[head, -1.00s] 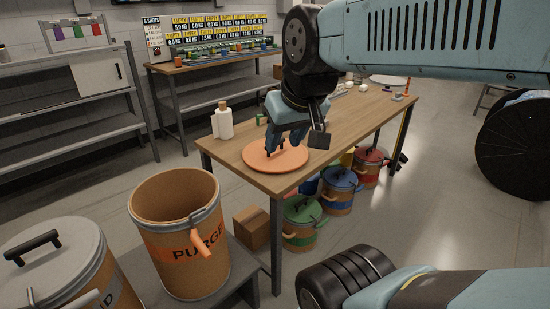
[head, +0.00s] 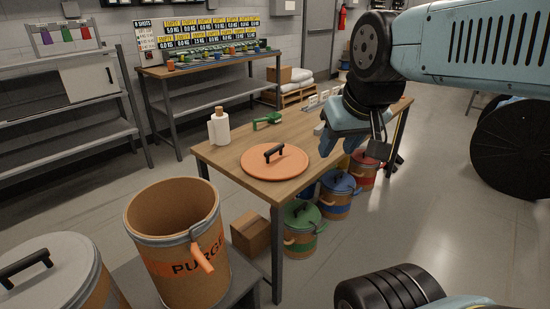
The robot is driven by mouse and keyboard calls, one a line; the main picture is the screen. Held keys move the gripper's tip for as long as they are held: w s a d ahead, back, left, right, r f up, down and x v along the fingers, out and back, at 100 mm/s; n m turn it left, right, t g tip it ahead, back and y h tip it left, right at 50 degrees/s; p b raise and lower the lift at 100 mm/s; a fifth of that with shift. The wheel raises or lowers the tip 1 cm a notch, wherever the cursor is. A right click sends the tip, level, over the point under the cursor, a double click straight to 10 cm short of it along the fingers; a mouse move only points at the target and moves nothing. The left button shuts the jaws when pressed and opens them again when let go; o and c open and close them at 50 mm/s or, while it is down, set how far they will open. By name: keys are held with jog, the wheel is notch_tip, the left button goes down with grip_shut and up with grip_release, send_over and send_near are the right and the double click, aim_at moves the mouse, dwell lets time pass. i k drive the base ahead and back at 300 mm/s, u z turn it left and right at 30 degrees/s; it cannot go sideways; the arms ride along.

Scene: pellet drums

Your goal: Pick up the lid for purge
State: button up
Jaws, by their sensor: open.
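The orange lid (head: 258,167) lies flat on the near end of the wooden table (head: 222,153), with its black handle (head: 274,153) standing up and clear. The open cardboard drum marked PURGE (head: 186,238) stands at the lower left, with no lid on it and an orange-gripped lever on its rim. My gripper (head: 328,148) is open and empty. It is up and to the right of the lid, apart from it, over or near the table's right edge. Its fingertips are partly hard to make out.
A white bottle (head: 219,128) and a green scoop (head: 267,120) stand behind the lid. A grey-lidded drum (head: 45,272) is at the lower left. A cardboard box (head: 251,233) is on the floor.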

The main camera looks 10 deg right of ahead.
aim_at(266, 162)
jog(key=z, duration=0.1)
jog(key=i, duration=1)
jog(key=u, duration=0.1)
